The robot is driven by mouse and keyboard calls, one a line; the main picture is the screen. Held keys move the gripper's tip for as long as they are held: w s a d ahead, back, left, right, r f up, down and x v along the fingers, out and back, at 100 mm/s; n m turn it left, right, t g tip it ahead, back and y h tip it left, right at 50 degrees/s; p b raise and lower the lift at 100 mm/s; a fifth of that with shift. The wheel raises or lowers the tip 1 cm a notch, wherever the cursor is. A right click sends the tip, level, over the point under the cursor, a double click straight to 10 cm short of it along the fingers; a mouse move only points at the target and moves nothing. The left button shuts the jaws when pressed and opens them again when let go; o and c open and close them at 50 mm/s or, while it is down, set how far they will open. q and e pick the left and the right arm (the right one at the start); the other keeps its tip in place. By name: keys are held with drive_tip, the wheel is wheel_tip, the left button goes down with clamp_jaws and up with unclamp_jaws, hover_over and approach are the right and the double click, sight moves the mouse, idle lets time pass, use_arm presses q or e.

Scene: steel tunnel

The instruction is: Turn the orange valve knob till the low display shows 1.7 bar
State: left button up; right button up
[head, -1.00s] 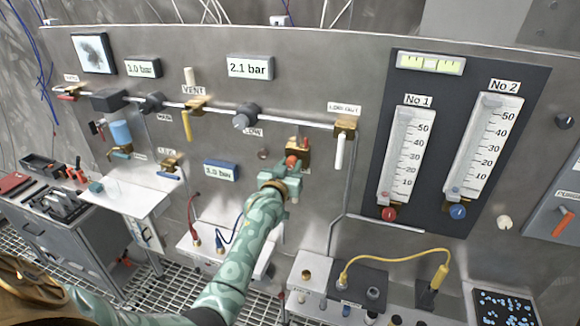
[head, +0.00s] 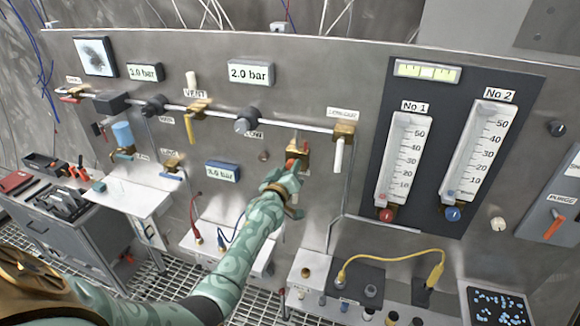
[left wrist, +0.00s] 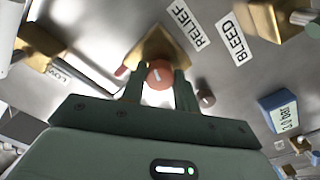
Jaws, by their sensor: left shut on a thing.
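The orange valve knob (head: 291,163) sits on a brass valve (head: 299,151) low on the steel panel. In the left wrist view the knob (left wrist: 159,74) shows a pale mark on its face, beside a RELIEF label. My left gripper (head: 289,171) is shut on the knob, with one finger on each side of it; its fingers (left wrist: 159,88) show in the left wrist view. The white display (head: 250,73) above the LOW knob (head: 246,120) reads 2.0 bar. My right gripper is not in view.
Left of the knob is a blue-framed display (head: 222,171), its reading hard to make out. A lever (head: 338,154) hangs to the right, near two flow tubes (head: 404,160). A narrow bench with a yellow cable (head: 385,253) stands below.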

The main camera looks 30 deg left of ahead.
use_arm(q)
drive_tip(key=shift+n, duration=0.6)
drive_tip(key=o, duration=1)
drive_tip(key=shift+c, duration=0.2)
drive_tip(key=v, duration=1.6)
drive_tip(key=shift+p, duration=0.35)
drive_tip(key=shift+s+d, duration=0.1)
